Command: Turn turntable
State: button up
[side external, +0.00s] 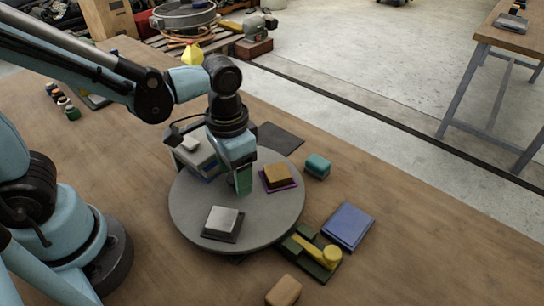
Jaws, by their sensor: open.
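The turntable (269,225) is a round grey disc on the wooden table, in the middle of the side external view. A grey-white block on a dark base (223,222) sits on its front left part. An orange-brown block on a purple base (278,176) sits on its right part. My gripper (243,182) is open and points down over the back middle of the disc. A green piece shows at its fingertips; I cannot tell if it is a finger pad or an object, or whether the tips touch the disc. My gripper partly hides a whitish stack (197,152) at the disc's back left.
A teal block (317,166), a blue flat block (348,226), a dark green piece with a yellow knob (316,250) and a tan block (284,291) lie right and front of the disc. A dark flat sheet (281,138) lies behind it.

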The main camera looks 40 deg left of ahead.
grip_shut()
jog(key=shift+m, duration=9.1)
jog(key=shift+d+m, duration=0.1)
jog(key=shift+m, duration=2.8)
